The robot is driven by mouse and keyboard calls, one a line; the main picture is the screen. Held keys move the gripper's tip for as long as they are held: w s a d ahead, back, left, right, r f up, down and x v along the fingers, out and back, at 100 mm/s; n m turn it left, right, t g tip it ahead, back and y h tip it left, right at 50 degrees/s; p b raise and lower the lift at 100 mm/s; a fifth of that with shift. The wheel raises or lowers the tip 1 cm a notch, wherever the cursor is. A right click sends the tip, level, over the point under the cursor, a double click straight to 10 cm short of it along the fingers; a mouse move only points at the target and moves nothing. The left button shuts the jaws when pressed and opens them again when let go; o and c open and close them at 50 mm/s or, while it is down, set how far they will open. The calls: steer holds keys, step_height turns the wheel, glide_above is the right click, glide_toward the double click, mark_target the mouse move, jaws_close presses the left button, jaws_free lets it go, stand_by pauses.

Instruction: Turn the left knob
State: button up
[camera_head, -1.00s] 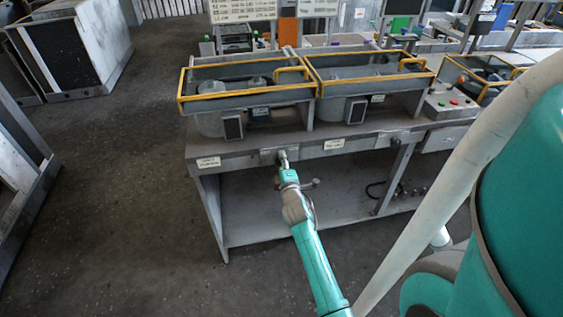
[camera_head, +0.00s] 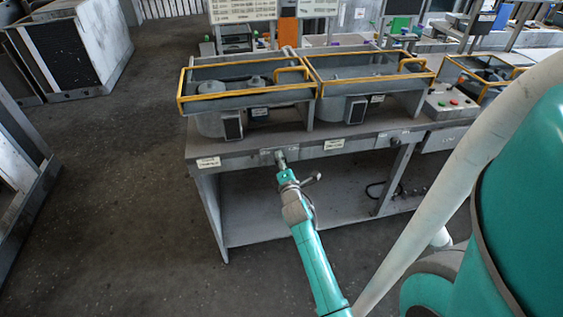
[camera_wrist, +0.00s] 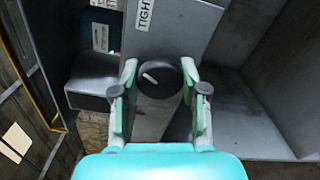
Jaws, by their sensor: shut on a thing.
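The left knob (camera_wrist: 160,80) is a dark round dial with a short white pointer mark, seen close up in the wrist view. The mark lies slanted across its face. My gripper (camera_wrist: 159,68) has one finger on each side of the knob and is shut on it. In the head view, my gripper (camera_head: 281,158) reaches the front edge of the workbench (camera_head: 240,157), between two white labels. The knob is hidden behind the fingers there.
A white label reading "TIGHT" (camera_wrist: 145,14) is beside the knob. Two yellow-rimmed trays (camera_head: 247,97) stand on the bench above. A lower shelf (camera_head: 255,228) lies under the bench. Open floor (camera_head: 120,220) is on the left.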

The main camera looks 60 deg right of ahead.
steer(key=o, duration=1.1)
steer(key=shift+o, duration=0.2)
steer(key=shift+a, duration=0.1)
steer(key=v, duration=1.1)
steer(key=shift+s+a, duration=0.3)
steer(key=s+a+f+m+t+y, duration=0.2)
steer(key=s+a+y, duration=0.2)
steer(key=a, duration=0.8)
steer(key=s+a+f+m+t+y, duration=0.1)
steer(key=s+a+m+y, duration=0.2)
steer(key=a, duration=0.9)
steer(key=s+a+r+m+y, duration=0.3)
steer(key=s+a, duration=0.3)
steer(key=s, duration=0.2)
steer(key=s+a+r+m+y, duration=0.3)
steer(key=s+a+r, duration=0.2)
steer(key=s, duration=0.3)
steer(key=shift+a+y, duration=0.4)
